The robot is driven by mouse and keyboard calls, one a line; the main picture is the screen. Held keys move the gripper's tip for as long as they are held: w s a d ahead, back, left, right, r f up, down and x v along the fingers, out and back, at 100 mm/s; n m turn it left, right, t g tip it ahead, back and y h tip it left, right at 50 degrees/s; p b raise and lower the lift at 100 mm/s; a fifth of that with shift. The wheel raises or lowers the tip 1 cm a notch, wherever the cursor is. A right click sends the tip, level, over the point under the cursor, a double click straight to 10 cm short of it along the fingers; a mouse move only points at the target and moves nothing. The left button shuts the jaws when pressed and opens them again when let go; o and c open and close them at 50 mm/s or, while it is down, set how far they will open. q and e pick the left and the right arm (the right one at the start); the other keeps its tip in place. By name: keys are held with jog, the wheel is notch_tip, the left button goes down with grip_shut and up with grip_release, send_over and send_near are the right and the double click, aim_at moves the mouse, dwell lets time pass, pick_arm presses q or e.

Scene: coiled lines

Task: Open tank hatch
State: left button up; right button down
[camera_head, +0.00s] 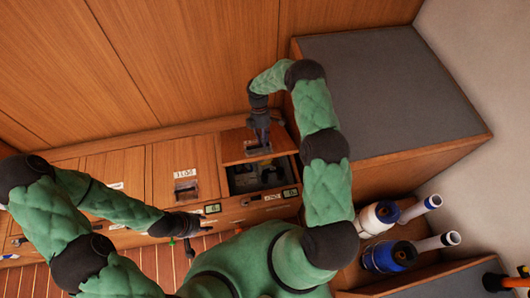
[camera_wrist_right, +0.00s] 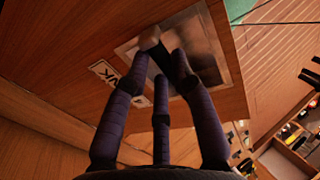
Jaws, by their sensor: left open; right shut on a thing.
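The tank hatch (camera_head: 235,146) is a wooden panel raised off its opening, with a dark compartment (camera_head: 245,182) showing below it. In the right wrist view the hatch (camera_wrist_right: 75,60) carries a metal recess plate (camera_wrist_right: 208,62) and a white label, partly hidden, ending in "NK". My right gripper (camera_head: 261,136) is at the hatch. In the right wrist view its fingers (camera_wrist_right: 163,62) are shut on the hatch handle (camera_wrist_right: 150,38) at the recess. My left gripper (camera_head: 192,224) is open and empty, in front of the neighbouring closed hatch.
A closed hatch (camera_head: 185,158) with a metal recess and label lies left of the opening. A grey-topped wooden box (camera_head: 390,85) stands to the right. White and blue winch-like items (camera_head: 378,217) lie in a tray at lower right. Wood panelling rises behind.

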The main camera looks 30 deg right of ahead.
jog(key=w+r, duration=0.1)
jog(key=w, duration=0.1)
jog(key=w+d+r, duration=0.1)
jog(key=w, duration=0.1)
jog(key=shift+r+b, duration=0.2)
jog(key=shift+b, duration=0.1)
jog(key=shift+s, duration=0.15)
dwell(0.6)
